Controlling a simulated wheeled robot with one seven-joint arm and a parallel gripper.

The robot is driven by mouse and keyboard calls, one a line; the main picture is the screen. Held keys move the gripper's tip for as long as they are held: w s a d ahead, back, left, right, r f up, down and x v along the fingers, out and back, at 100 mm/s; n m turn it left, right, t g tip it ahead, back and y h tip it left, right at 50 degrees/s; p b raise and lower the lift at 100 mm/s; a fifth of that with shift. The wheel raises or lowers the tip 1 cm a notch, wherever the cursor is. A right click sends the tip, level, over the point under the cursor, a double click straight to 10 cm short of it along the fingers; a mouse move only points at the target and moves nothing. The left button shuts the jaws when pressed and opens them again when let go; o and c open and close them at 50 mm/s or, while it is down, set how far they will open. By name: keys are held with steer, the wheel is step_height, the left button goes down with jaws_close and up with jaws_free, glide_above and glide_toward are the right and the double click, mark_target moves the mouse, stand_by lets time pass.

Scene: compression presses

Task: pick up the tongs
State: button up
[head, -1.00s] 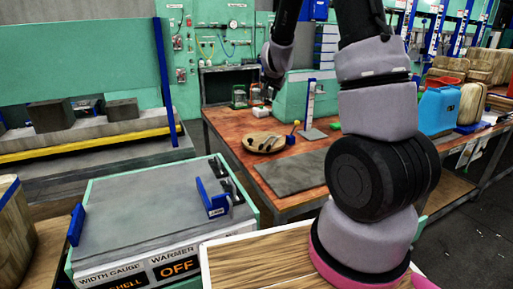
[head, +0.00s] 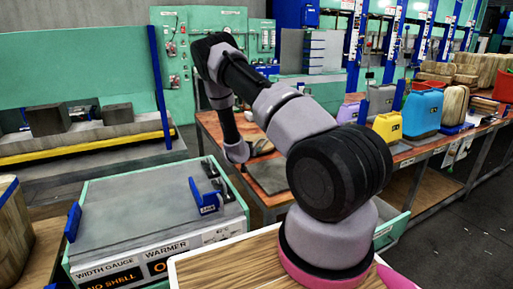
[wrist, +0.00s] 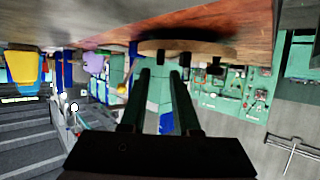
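I cannot pick out the tongs in either view. My gripper (wrist: 160,74) shows in the wrist view, its two dark green fingers apart with nothing held between them. That view looks upside down, with the reddish-brown table top along its upper edge. A round wooden piece (wrist: 210,45) with small dark parts on it lies on the table just beyond the fingertips, apart from them. In the head view my arm reaches down over the table's left end and hides most of that piece and my gripper.
A grey warmer with a blue bracket (head: 205,195) stands at front left. Yellow (head: 387,127) and blue (head: 422,113) containers stand on the table to the right, behind my arm. A dark grey plate (head: 267,175) lies at the table's near edge. Blue posts rise behind the table.

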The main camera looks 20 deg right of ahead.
steer(key=x, duration=0.7)
steer(key=shift+w+d, duration=0.3)
steer(key=shift+c, duration=0.3)
steer(key=shift+r, duration=0.1)
jaws_close()
